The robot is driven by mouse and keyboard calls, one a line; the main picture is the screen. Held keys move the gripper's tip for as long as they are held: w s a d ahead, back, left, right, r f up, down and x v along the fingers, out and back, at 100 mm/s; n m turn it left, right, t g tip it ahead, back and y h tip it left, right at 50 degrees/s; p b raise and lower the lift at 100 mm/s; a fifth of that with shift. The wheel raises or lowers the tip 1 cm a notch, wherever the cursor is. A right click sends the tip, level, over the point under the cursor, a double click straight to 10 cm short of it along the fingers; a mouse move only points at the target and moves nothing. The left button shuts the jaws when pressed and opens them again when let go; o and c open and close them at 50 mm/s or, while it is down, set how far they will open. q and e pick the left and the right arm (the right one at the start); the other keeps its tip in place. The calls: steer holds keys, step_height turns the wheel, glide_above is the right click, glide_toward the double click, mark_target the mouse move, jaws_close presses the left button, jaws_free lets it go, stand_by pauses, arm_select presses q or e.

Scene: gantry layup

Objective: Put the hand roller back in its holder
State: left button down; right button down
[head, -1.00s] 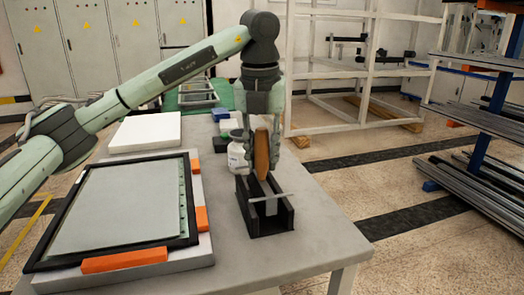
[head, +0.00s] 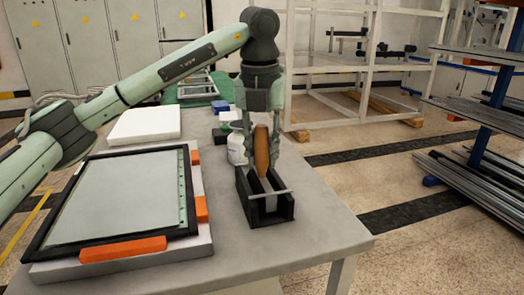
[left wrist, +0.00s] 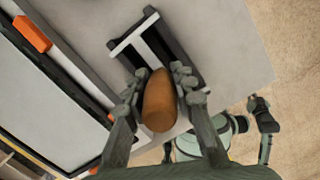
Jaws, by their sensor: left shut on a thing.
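The hand roller has an orange-brown handle (head: 262,150), which stands nearly upright over the black holder (head: 249,217) on the grey table. My left gripper (head: 262,163) points down and is shut on the hand roller by this handle. In the left wrist view the handle (left wrist: 159,102) sits between the two fingers of my left gripper (left wrist: 160,84). The holder (left wrist: 181,68) lies just beyond it. A pale crossbar (head: 268,195) spans the holder in front of the handle. I cannot tell how deep the roller's lower end sits.
A black-framed panel with orange blocks (head: 123,249) lies left of the holder. A white bottle (head: 236,149) stands close behind the gripper, and a white slab (head: 145,124) lies farther back. The table (head: 320,225) is clear right of the holder.

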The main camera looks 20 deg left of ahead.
arm_select(q)
steer(key=shift+f, duration=0.25)
steer(key=c, duration=1.2)
jaws_free()
steer(key=shift+f, duration=0.1)
steer(key=r, duration=0.4)
steer(key=s+r, duration=0.1)
steer(key=r, duration=0.7)
steer(key=shift+s+d, duration=0.1)
steer(key=shift+s, duration=0.15)
